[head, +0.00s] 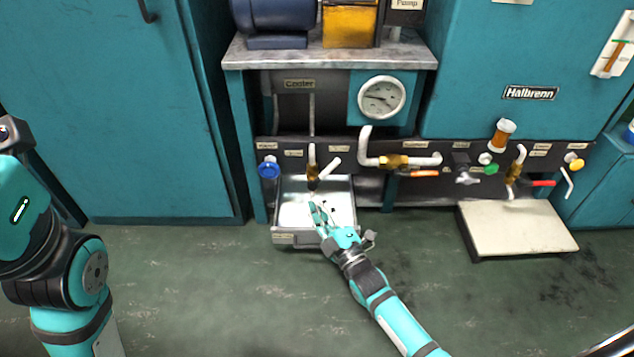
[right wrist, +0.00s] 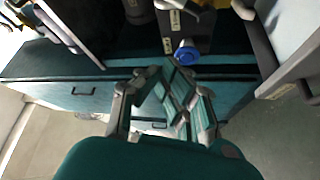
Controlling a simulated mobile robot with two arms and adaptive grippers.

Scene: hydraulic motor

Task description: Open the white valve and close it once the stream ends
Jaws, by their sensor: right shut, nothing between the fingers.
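The white valve handle (head: 331,168) slants up to the right beside a brass valve body (head: 312,172) on the dark panel in the head view. The outlet of this valve is above a metal drip tray (head: 296,239) with dark specks in it. I cannot tell whether liquid is running from it. My right gripper (head: 314,208) is shut and empty, over the tray, below and apart from the white handle. In the right wrist view its closed fingers (right wrist: 178,80) show near a blue knob (right wrist: 187,53). My left arm is at the left edge, its gripper out of view.
The blue knob (head: 268,168) is left of the white valve. A white pipe (head: 367,148), a red lever (head: 541,183) and a yellow knob (head: 574,161) are further right. A gauge (head: 381,97) is above. A low platform (head: 518,226) stands at right; the floor in front is clear.

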